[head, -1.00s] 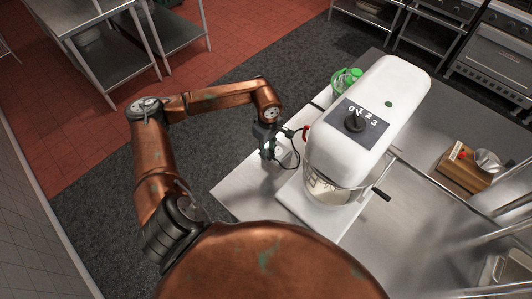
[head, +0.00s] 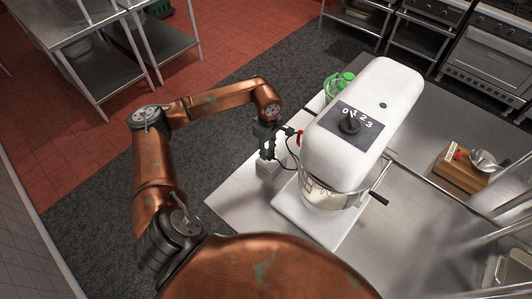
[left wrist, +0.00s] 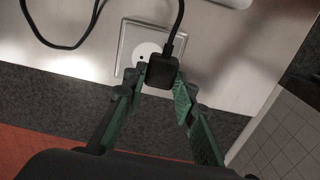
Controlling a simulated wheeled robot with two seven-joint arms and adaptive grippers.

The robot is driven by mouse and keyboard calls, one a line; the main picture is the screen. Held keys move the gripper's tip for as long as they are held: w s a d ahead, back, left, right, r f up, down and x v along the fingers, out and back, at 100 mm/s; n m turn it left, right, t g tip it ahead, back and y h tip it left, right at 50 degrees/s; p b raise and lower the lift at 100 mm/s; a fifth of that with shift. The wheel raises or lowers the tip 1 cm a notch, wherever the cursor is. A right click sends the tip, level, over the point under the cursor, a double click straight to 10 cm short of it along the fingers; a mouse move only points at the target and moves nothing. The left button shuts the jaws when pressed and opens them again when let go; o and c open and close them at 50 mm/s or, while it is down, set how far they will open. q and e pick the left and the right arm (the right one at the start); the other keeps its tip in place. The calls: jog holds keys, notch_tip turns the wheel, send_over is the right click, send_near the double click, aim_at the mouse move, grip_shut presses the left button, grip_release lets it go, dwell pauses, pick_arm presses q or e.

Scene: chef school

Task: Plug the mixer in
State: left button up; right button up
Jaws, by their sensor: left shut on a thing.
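The white mixer (head: 392,88) stands on the steel counter, its dial on top. My left gripper (head: 268,146) is at the counter's left edge, beside the mixer. In the left wrist view, its green fingers (left wrist: 161,84) are shut on the black plug (left wrist: 162,70), whose cord (left wrist: 179,25) runs up out of the picture. A pale round socket in a square plate (left wrist: 126,44) lies behind the plug, to its left, partly covered by it. A socket hole shows uncovered. The gap between plug and socket cannot be told. The socket box (head: 267,170) shows below the gripper. My right gripper is not in view.
A green item (head: 338,85) stands behind the mixer. A wooden board (head: 459,171) with a metal bowl lies at the right. The steel counter (head: 240,200) is clear at its near left corner.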

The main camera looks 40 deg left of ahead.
aim_at(270, 151)
pick_arm(q)
jog(key=shift+w+b, duration=0.4)
jog(key=shift+w, duration=0.55)
jog(key=shift+f, duration=0.15)
jog(key=shift+f+b, duration=0.5)
jog(key=shift+b, duration=0.05)
jog(key=shift+f, duration=0.25)
jog(key=shift+f+b, duration=0.2)
jog(key=shift+b, duration=0.3)
dwell(0.4)
jog(key=shift+f+b, duration=0.2)
jog(key=shift+b, duration=0.3)
dwell(1.0)
